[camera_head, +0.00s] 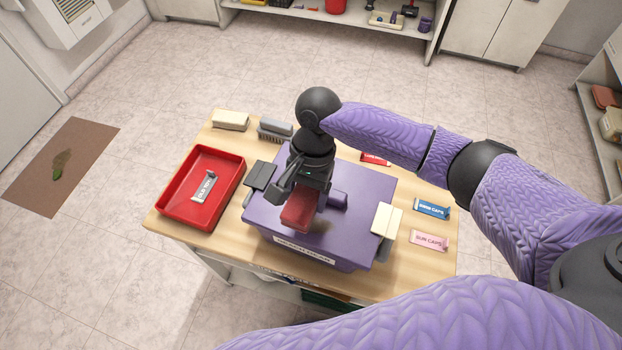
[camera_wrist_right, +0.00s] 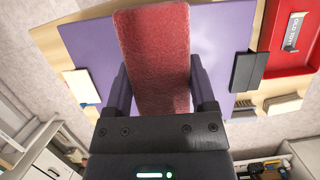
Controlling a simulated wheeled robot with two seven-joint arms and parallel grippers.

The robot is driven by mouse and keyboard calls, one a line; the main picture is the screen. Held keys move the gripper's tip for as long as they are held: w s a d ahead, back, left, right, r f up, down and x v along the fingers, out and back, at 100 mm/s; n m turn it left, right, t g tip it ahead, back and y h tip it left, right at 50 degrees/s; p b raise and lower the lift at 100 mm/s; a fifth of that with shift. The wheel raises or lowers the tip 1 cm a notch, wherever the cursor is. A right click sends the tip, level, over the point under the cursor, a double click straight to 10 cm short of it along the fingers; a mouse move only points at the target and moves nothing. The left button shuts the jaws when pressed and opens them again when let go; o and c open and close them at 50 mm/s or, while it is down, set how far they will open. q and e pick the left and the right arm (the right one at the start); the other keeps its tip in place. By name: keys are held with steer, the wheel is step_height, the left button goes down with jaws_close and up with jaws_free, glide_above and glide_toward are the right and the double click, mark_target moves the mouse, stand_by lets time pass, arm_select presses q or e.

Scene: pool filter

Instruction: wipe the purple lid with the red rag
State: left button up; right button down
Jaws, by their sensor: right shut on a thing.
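The purple lid (camera_head: 350,235) tops a purple box in the middle of the wooden table. A label is on the box's front side. A darker smudge shows on the lid beside the rag. My right gripper (camera_head: 306,190) is over the lid, pointing down, and is shut on the red rag (camera_head: 299,211). In the right wrist view the rag (camera_wrist_right: 155,60) is a folded red block between the two fingers (camera_wrist_right: 157,88), with the purple lid (camera_wrist_right: 85,50) behind it. Whether the rag touches the lid is hard to tell. My left gripper is not in view.
A red tray (camera_head: 229,186) with a grey packet stands on the table's left. Packets (camera_head: 430,241) lie on the right. A brown mat (camera_head: 85,150) is on the floor.

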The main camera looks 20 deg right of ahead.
mark_target(317, 223)
steer(key=f+b, duration=0.6)
steer(key=b, duration=0.1)
steer(key=shift+s+f, duration=0.1)
steer(key=shift+s, duration=0.1)
steer(key=s+d+r+p, duration=0.1)
steer(key=p, duration=0.2)
steer(key=shift+s+d+r, duration=0.15)
steer(key=shift+d, duration=0.25)
steer(key=shift+f, duration=0.25)
steer(key=shift+f, duration=0.1)
